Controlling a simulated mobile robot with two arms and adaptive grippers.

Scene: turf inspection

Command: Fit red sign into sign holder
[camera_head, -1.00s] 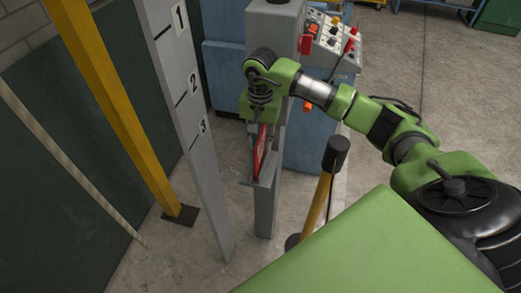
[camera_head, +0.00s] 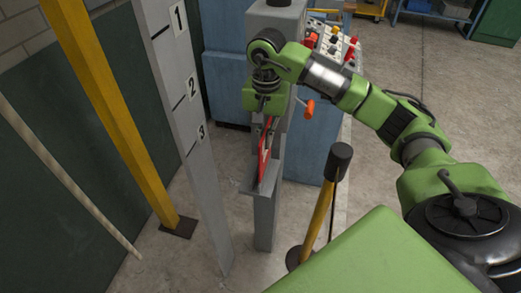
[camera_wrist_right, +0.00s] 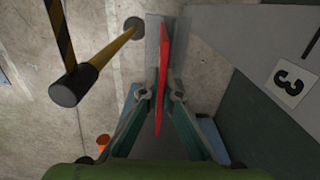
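The red sign (camera_head: 264,158) is seen nearly edge-on, upright with a slight lean. My right gripper (camera_head: 266,122) points down and is shut on its upper part. In the right wrist view the sign (camera_wrist_right: 163,60) stands between the two fingers (camera_wrist_right: 161,92). The grey sign holder (camera_head: 260,190) is a small ledge on the front of a grey post. The sign's lower edge is at or just above this ledge; I cannot tell whether it is in the holder. The holder (camera_wrist_right: 153,38) shows beyond the sign in the wrist view. My left gripper is out of view.
A yellow bollard with a black cap (camera_head: 322,208) stands to the right. A control panel (camera_head: 333,42) and blue cabinet (camera_head: 312,140) are behind.

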